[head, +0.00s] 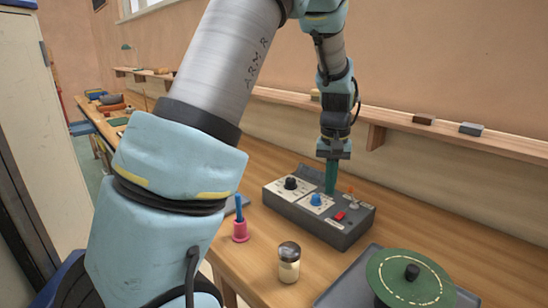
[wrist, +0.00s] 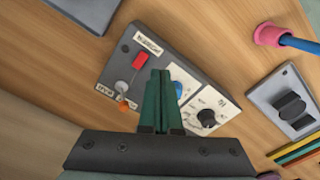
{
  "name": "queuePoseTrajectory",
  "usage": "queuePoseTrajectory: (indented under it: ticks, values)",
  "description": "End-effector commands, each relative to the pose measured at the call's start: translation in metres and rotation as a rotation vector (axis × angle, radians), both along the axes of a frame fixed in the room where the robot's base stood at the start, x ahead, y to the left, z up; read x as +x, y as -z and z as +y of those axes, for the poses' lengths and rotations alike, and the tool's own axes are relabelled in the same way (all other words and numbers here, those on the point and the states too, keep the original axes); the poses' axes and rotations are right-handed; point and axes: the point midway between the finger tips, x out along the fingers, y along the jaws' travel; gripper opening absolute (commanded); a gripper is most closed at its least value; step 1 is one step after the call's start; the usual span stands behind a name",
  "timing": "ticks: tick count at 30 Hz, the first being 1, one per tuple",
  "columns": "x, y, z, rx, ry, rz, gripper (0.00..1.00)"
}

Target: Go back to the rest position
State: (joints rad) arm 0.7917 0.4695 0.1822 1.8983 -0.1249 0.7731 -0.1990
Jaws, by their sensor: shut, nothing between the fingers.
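My gripper (head: 331,188) points straight down over the grey control box on the workbench, with its green fingers together and nothing between them. In the wrist view the shut fingers (wrist: 160,76) lie over the middle of the box, beside the blue knob (wrist: 179,90). The control box (head: 345,238) carries a black knob (head: 291,183), a blue knob (head: 316,199), a red switch (head: 340,216) and a small orange-tipped lever (head: 351,190). I cannot tell whether the fingertips touch the box. The rest position is not marked in any view.
A pink holder (head: 240,231) with a blue handle, a small jar (head: 289,262) and a green disc with a black knob (head: 411,278) stand on the bench (head: 262,258) around the box. A wall shelf (head: 470,138) with small blocks runs behind my arm.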

Motion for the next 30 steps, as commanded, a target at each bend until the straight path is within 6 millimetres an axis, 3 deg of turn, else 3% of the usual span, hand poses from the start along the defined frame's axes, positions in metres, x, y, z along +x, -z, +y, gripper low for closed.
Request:
queuePoseTrajectory:
  ticks: [1, 6, 9, 13, 19, 30]
  values:
    - [0.002, -0.002, 0.028, -0.007, -0.032, -0.005, 0.00]
    - [-0.011, -0.005, 0.130, -0.031, -0.122, -0.038, 0.00]
    - [-0.032, -0.004, 0.182, -0.036, -0.166, -0.065, 0.00]
    - [-0.062, -0.001, 0.230, -0.035, -0.210, -0.099, 0.00]
    - [-0.092, 0.003, 0.264, -0.026, -0.240, -0.126, 0.00]
    - [-0.095, 0.004, 0.267, -0.025, -0.242, -0.128, 0.00]
